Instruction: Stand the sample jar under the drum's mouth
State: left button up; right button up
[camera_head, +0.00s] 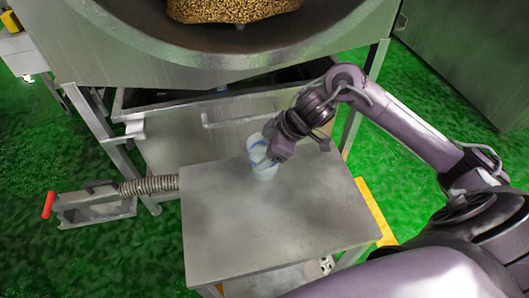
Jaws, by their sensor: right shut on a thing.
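The sample jar (262,160) is a small pale, whitish cylinder with blue marks. It stands upright at the back of a metal side table (250,225), and I cannot tell whether its base touches the top. My right gripper (270,158) is shut on the jar from the right and hides part of it. The drum (205,65) is a large metal vessel at the top of the view, with its mouth (235,10) showing tan grains inside. The jar is in front of and below the drum. My left gripper is not in view.
A metal drawer with a handle (240,118) is behind the table, under the drum. A metal chute with a red handle (48,205) and a ribbed hose (150,186) lie to the left. Most of the table top is clear. A grey cabinet (470,50) stands at the upper right.

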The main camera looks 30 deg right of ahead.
jog(key=shift+f, duration=0.15)
jog(key=o, duration=1)
jog(key=shift+o, duration=0.2)
